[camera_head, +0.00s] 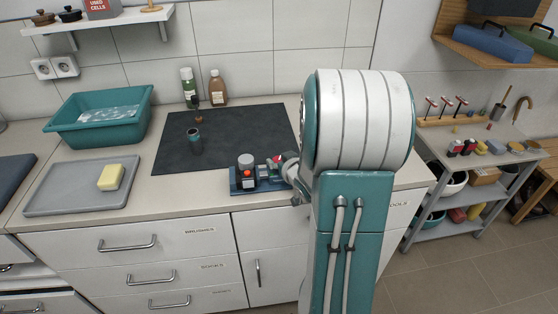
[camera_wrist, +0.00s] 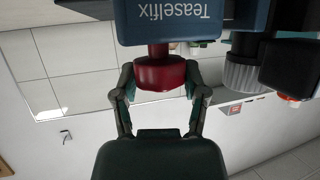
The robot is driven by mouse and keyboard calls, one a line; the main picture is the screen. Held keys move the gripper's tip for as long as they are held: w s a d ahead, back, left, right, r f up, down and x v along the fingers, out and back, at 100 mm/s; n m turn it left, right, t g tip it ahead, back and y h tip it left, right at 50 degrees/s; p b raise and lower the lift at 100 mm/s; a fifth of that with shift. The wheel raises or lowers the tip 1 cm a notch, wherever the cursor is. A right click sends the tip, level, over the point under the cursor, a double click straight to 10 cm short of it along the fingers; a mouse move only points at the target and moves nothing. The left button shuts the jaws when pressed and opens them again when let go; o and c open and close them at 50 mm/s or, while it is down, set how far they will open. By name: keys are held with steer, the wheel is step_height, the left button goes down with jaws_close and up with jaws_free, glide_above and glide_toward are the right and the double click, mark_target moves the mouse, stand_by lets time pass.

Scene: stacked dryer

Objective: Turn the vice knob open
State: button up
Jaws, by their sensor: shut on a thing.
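The blue vice (camera_head: 262,186) stands on the counter at the front edge of the dark mat in the head view. Its blue body (camera_wrist: 170,22), lettered "Teaselfix" upside down, fills the top middle of the wrist view. A dark red knob (camera_wrist: 158,74) on a short stem sticks out of the body toward my gripper (camera_wrist: 160,82). One finger lies on each side of the knob, and my gripper is shut on it. In the head view my gripper (camera_head: 292,168) reaches the vice's right end, partly hidden by my arm.
A grey tray (camera_head: 65,197) with a yellow sponge (camera_head: 111,177) and a teal basin (camera_head: 99,128) are on the left. Two bottles (camera_head: 189,88) stand behind the dark mat (camera_head: 235,128). A grey part (camera_wrist: 240,74) juts beside the knob in the wrist view.

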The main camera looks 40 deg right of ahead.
steer(key=shift+f+n+y, duration=0.1)
steer(key=shift+n+y, duration=0.3)
steer(key=shift+y, duration=0.1)
steer(key=n+y, duration=0.5)
steer(key=shift+y, duration=0.4)
steer(key=n+g+y, duration=0.1)
steer(key=n+y, duration=0.1)
steer(key=n+g+y, duration=0.2)
steer(key=n+y, duration=0.1)
steer(key=shift+f+y, duration=0.1)
steer(key=shift+y, duration=0.2)
steer(key=n+g+y, duration=0.3)
steer(key=n+g, duration=0.2)
steer(key=shift+n+y, duration=0.4)
steer(key=n+g, duration=0.5)
steer(key=g, duration=0.1)
steer(key=shift+y, duration=0.4)
steer(key=shift+n+g, duration=0.4)
steer(key=o, duration=1.2)
steer(key=shift+w, duration=0.1)
steer(key=shift+c, duration=0.2)
